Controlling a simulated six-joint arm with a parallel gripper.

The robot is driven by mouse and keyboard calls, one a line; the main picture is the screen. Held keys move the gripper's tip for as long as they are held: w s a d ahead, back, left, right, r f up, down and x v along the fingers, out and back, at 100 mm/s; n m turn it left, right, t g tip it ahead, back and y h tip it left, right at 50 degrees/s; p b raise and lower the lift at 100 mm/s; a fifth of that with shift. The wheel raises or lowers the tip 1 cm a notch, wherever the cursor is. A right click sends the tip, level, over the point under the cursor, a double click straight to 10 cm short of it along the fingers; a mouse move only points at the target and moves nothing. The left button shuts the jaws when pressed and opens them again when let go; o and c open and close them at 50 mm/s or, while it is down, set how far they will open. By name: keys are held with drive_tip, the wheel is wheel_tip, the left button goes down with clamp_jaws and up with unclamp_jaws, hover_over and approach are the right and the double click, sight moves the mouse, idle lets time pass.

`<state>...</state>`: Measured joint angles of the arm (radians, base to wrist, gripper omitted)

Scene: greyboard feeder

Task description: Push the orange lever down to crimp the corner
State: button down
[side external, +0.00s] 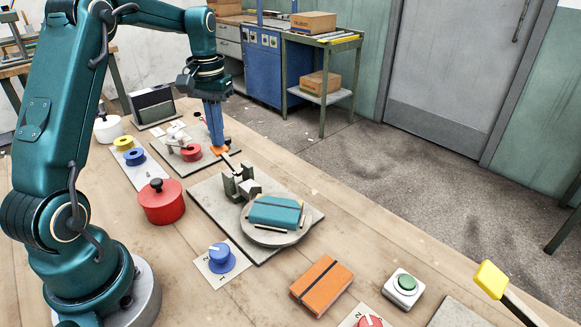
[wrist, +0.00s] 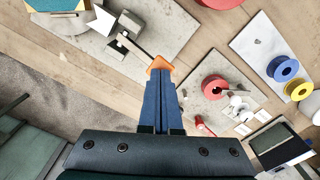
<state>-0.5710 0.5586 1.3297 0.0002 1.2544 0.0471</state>
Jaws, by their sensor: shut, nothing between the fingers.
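My gripper (side external: 216,140) points straight down with its blue fingers closed together and empty. The orange lever tip (side external: 220,150) is right at the fingertips in the side view. In the wrist view the orange tip (wrist: 158,63) shows just beyond the fingers (wrist: 163,85), which hide part of it; I cannot tell whether they touch. A dark lever arm runs from the tip to the grey crimping device (side external: 240,183). Beside the device, a teal book (side external: 275,211) lies on a round grey turntable (side external: 262,236). The wrist view shows the book only in part, at the top left.
A red spool (side external: 191,153) and small white parts lie on a grey board behind the lever. A red pot (side external: 162,201), blue knob (side external: 221,256), orange book (side external: 321,284) and green button (side external: 406,284) stand on the table.

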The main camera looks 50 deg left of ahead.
drive_tip(key=shift+r, duration=2.9)
drive_tip(key=shift+d, duration=0.15)
wheel_tip(320, 180, up, 5)
drive_tip(key=m+t, duration=0.1)
hover_over(231, 165)
drive_tip(key=s+d+r+m+t, duration=0.2)
drive_tip(key=s+d+r, duration=0.15)
drive_tip(key=d, duration=0.35)
drive_tip(key=s+d+f+m+t, duration=0.2)
drive_tip(key=s+d+f, duration=0.4)
drive_tip(key=s+f, duration=0.3)
drive_tip(key=shift+s+d+m+t, duration=0.3)
drive_tip(key=shift+s+m, duration=0.2)
drive_tip(key=shift+s, duration=0.1)
